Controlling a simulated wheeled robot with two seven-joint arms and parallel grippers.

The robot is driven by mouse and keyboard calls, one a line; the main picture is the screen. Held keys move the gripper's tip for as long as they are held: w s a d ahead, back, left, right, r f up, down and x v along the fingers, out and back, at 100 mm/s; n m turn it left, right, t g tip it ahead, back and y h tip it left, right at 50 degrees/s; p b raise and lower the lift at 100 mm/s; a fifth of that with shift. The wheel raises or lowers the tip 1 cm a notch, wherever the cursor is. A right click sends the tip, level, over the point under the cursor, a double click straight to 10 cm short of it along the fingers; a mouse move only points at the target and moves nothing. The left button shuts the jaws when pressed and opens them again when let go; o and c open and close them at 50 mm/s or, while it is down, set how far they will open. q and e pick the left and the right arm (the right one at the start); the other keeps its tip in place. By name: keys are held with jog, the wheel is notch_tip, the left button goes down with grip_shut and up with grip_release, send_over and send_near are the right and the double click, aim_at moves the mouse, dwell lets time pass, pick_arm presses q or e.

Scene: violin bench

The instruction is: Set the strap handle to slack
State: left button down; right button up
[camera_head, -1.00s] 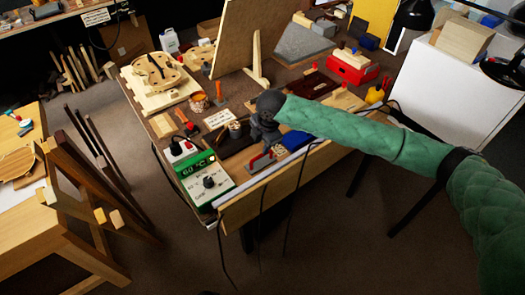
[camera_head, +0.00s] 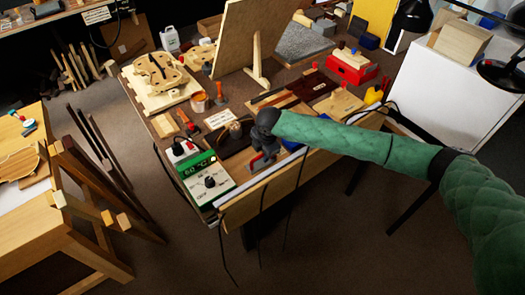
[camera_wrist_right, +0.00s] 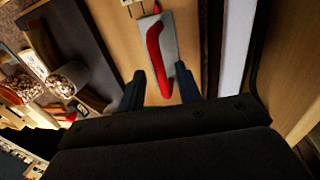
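The red strap handle (camera_wrist_right: 157,60) is a curved lever on a light grey plate (camera_wrist_right: 167,28) in the right wrist view. In the head view it is a small red piece (camera_head: 257,161) near the bench's front edge, partly hidden by my right gripper. My right gripper (camera_wrist_right: 160,73) is open, with its two dark fingers apart on either side of the handle's near end. I see gaps between the fingers and the handle. In the head view my right gripper (camera_head: 266,148) is just above the handle, its fingertips hard to make out. My left gripper is not in view.
A control box (camera_head: 208,178) with a green display and a dial stands left of the handle. A dark plane-like tool (camera_head: 236,135) lies behind it. Cables hang over the bench's front edge. A tilted board (camera_head: 243,45) and violin parts (camera_head: 160,72) stand farther back.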

grip_shut()
